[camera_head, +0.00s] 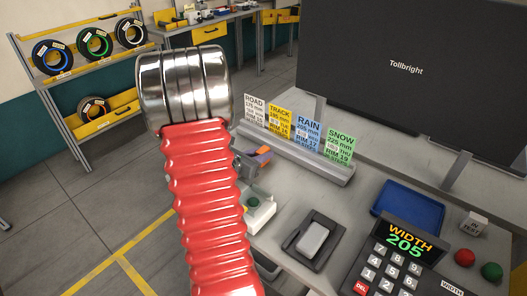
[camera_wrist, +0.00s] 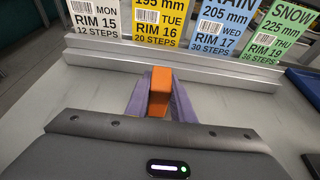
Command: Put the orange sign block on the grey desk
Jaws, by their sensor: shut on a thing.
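The orange sign block (camera_wrist: 159,92) is between the two purple fingers of my gripper (camera_wrist: 158,98) in the wrist view, and the fingers are shut on it. In the head view, a bit of the orange block (camera_head: 264,150) shows at my gripper (camera_head: 258,157), just left of the card rail. My red sleeved arm hides part of this area. The grey desk (camera_head: 285,200) lies below and around the gripper. I cannot tell whether the block touches the desk.
A metal rail (camera_head: 300,155) with several coloured tyre cards stands behind the gripper. Bare desk lies before the rail.

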